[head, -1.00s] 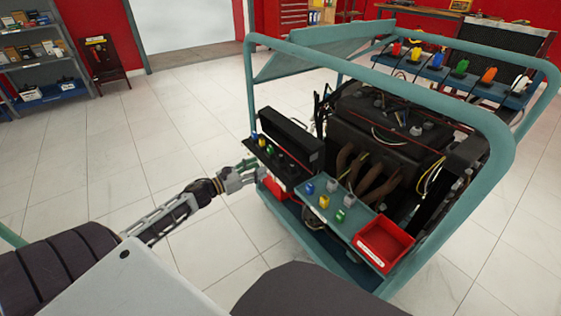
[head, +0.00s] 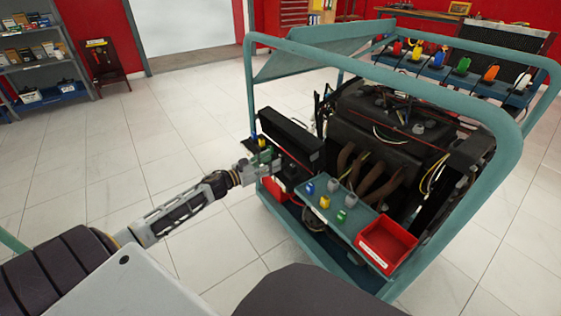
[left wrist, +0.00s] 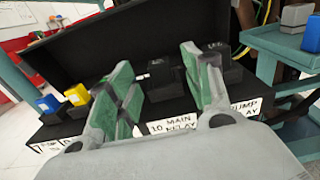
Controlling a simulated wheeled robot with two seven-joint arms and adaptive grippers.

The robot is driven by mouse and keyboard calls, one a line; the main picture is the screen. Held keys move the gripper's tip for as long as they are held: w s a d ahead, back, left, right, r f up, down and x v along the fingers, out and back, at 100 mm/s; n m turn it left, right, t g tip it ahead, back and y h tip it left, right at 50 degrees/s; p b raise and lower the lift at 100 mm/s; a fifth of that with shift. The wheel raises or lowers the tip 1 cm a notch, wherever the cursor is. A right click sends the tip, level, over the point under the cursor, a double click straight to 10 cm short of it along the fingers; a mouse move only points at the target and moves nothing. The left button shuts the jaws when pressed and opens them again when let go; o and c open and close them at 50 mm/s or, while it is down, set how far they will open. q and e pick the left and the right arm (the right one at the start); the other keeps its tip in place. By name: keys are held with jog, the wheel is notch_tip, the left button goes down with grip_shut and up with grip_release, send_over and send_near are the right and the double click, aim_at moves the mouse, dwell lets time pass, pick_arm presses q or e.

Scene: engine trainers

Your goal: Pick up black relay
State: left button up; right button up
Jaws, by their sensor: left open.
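In the left wrist view a black relay (left wrist: 165,78) sits on a dark strip above a white label reading "MAIN RELAY" (left wrist: 174,126). A second black block (left wrist: 223,68) sits to its right, partly behind a finger, near a "PUMP RELAY" label. My left gripper (left wrist: 158,80) is open, its green-padded fingers on either side of the first black relay in this view; I cannot tell whether they touch it. In the head view my left gripper (head: 264,165) is at the dark relay strip and hides much of it. My right gripper is not in view.
Blue (left wrist: 48,103) and yellow (left wrist: 77,95) relays sit left on the strip. A dark upright box (head: 290,138) stands behind it. To the right are a teal shelf (head: 341,225) with several coloured relays and a red bin (head: 387,243). The teal frame (head: 507,165) surrounds the engine.

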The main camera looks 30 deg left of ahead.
aim_at(277, 157)
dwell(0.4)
pick_arm(q)
jog(key=shift+w+d, duration=0.1)
jog(key=shift+w, duration=0.1)
jog(key=shift+b+x, duration=0.8)
jog(key=shift+x, duration=0.45)
jog(key=shift+w+d+r, duration=0.1)
jog(key=shift+w, duration=0.4)
jog(key=shift+w+d+b, duration=0.25)
jog(key=shift+w+b, duration=0.15)
jog(key=shift+w, duration=0.2)
jog(key=c, duration=1)
